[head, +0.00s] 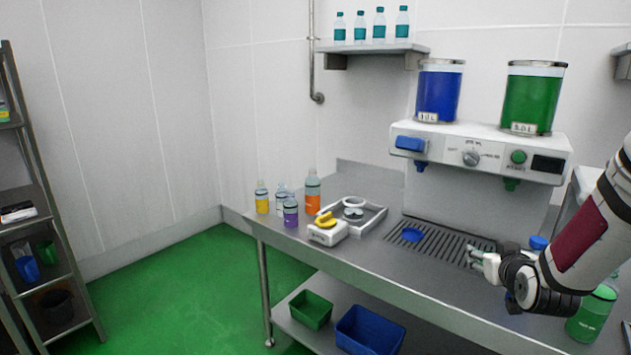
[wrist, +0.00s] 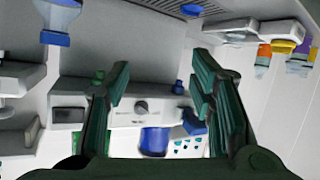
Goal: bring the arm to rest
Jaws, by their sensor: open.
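My gripper (head: 477,256) reaches in from the right in the head view, over the right part of the drip grate (head: 430,236) and in front of the drink dispenser (head: 477,152). In the wrist view, the two dark green fingers (wrist: 160,64) stand wide apart with nothing between them. The dispenser (wrist: 125,112) shows upside down beyond them. In the head view a blue item (head: 411,235) lies on the left part of the grate, clear of my gripper. My arm partly hides the right end of the counter.
Several bottles, including an orange one (head: 313,192), stand at the counter's left end. Beside them are a white scale with a yellow top (head: 328,230) and a tray (head: 374,222). A large green bottle (head: 592,314) stands below my arm. Green and blue bins (head: 369,332) sit underneath.

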